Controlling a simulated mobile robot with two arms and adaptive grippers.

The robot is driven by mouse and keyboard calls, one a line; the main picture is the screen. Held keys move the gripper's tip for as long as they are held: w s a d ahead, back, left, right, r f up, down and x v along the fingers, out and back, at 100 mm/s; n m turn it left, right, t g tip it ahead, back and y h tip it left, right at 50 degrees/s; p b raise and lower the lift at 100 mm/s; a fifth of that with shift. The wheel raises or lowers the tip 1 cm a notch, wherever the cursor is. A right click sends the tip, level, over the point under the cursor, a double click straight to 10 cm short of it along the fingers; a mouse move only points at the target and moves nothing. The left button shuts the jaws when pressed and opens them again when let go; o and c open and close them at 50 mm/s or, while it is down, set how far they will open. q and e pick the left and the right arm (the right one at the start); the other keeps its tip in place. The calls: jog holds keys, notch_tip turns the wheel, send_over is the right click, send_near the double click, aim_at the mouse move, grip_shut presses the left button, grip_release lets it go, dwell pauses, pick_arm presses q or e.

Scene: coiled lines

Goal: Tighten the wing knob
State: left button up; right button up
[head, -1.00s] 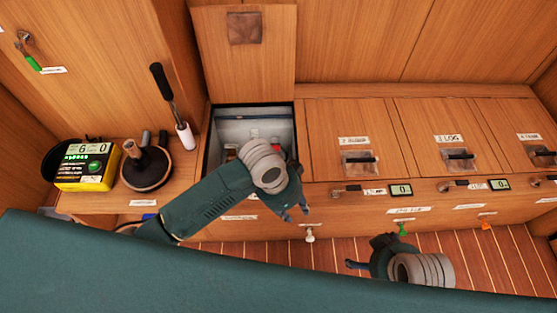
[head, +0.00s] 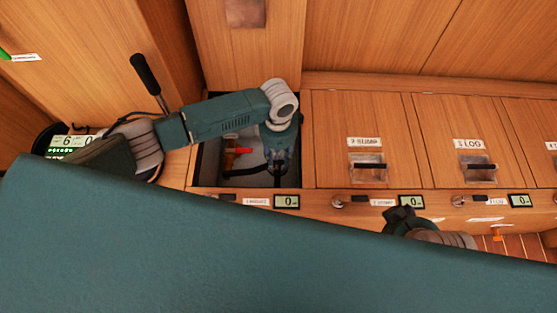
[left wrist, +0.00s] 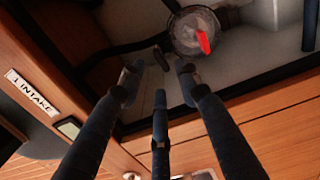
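My left gripper (head: 279,165) reaches down into the open locker (head: 207,165) at the right of its opening. In the left wrist view, its fingers (left wrist: 160,78) are spread apart with nothing clearly held between them. Just beyond the fingertips is a small dark piece (left wrist: 161,59); I cannot tell if it is the wing knob. A round clear-topped fitting with a red handle (left wrist: 204,41) lies beyond, up and to the right.
The locker lid (head: 245,60) stands raised at the back. A dark hose (left wrist: 115,48) runs inside the locker. Closed lids (head: 370,120) lie to the right. A label reading "1 INTAKE" (left wrist: 32,93) and small displays (head: 286,201) are on the front.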

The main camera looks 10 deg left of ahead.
aim_at(277, 166)
pick_arm(q)
notch_tip(277, 166, down, 4)
jog(key=shift+f+b, duration=0.15)
jog(key=shift+b, duration=0.4)
pick_arm(e)
jog(key=shift+x, duration=0.85)
jog(key=shift+w+a, duration=0.1)
jog(key=shift+w, duration=0.05)
pick_arm(q)
grip_shut()
